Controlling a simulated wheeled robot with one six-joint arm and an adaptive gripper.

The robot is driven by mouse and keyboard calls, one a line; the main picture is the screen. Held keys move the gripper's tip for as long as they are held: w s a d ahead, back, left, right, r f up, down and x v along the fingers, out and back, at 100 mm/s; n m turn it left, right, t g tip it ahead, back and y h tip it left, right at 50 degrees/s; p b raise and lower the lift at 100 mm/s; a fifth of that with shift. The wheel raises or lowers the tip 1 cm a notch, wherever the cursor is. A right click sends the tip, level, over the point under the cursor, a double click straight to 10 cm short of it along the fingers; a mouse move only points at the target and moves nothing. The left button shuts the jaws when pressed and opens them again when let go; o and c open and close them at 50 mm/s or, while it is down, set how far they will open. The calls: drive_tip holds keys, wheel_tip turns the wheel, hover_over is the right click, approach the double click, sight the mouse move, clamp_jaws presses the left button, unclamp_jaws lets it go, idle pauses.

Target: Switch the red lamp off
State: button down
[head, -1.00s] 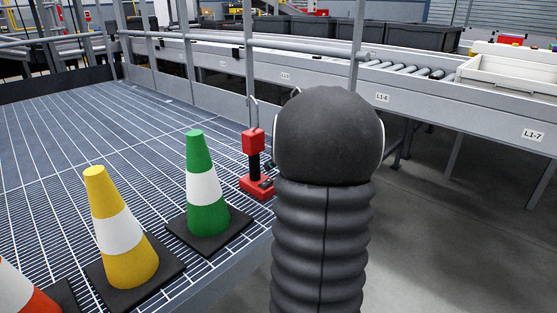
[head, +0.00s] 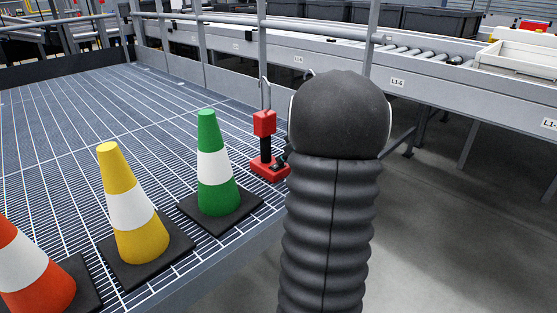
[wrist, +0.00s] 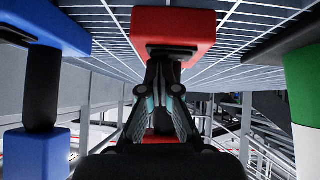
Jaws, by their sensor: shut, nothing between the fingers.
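The red lamp (head: 264,124) stands upright on the grating, with a red head, a black post and a red base (head: 268,170). In the wrist view, which looks upside down, its red base (wrist: 186,24) is at the top and part of its red head (wrist: 160,136) shows low behind my fingers. A dark part on the base lies by my fingertips; I cannot tell whether they touch it. My gripper (wrist: 165,64) is shut and empty, in front of the lamp. In the head view my arm hides most of it. I cannot tell whether the lamp is lit.
A blue lamp (wrist: 31,81) stands beside the red one at left in the wrist view. A green cone (head: 215,165), also at right in the wrist view (wrist: 304,100), a yellow cone (head: 130,205) and an orange cone (head: 30,270) stand nearby. A conveyor (head: 400,75) and rail posts are behind.

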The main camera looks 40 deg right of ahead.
drive_tip(key=shift+d+f, duration=0.15)
drive_tip(key=shift+f, duration=0.05)
drive_tip(key=shift+a+r, duration=0.1)
drive_tip(key=shift+a, duration=0.1)
drive_tip(key=shift+d, duration=0.1)
